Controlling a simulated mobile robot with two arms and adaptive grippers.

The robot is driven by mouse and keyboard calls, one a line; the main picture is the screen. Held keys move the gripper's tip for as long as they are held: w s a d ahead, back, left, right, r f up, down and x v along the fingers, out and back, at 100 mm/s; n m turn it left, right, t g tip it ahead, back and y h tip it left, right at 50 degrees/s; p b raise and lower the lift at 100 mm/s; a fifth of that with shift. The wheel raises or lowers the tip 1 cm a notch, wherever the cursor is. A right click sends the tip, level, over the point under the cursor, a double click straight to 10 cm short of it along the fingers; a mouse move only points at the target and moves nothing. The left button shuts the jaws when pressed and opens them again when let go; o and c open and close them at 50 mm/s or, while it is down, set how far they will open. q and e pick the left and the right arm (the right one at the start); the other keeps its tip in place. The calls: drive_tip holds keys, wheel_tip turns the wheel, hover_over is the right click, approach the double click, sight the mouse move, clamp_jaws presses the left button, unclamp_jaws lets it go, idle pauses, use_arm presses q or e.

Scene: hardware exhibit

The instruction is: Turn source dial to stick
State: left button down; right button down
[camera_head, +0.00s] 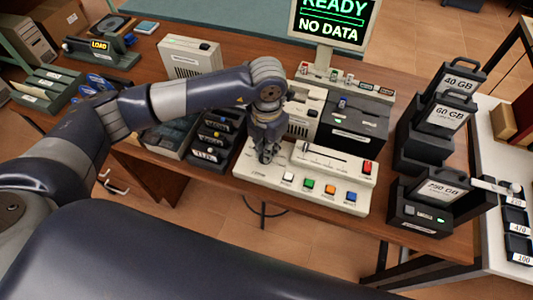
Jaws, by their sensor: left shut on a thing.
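A cream control panel (311,192) stands near the table's front edge. It has a row of white, green, orange and blue buttons, a slider, and a red switch (367,167). My left gripper (267,152) points down at the panel's left end, shut on a dark dial there. The gripper hides most of the dial, and I cannot read which setting it points to. My right gripper is not in view.
A monitor (333,22) behind reads "READY NO DATA". Drives labelled 40 GB (459,83), 60 GB (446,117) and 250 GB (441,188) stand at the right. A parts rack (212,135) is close left of the panel.

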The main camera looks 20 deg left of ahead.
use_arm(q)
drive_tip(key=m+b, duration=0.2)
drive_tip(key=b, duration=0.1)
drive_tip(key=m+b, duration=0.2)
drive_tip(key=m, duration=0.1)
drive_tip(key=shift+d+f+b, duration=0.1)
drive_tip(key=shift+f+b, duration=0.1)
drive_tip(key=shift+b, duration=0.2)
drive_tip(key=shift+s+r+m+b, duration=0.1)
drive_tip(key=shift+r+m+b, duration=0.15)
drive_tip(key=shift+m+b, duration=0.85)
drive_tip(key=c, duration=1.6)
unclamp_jaws()
wheel_tip(320, 180, up, 12)
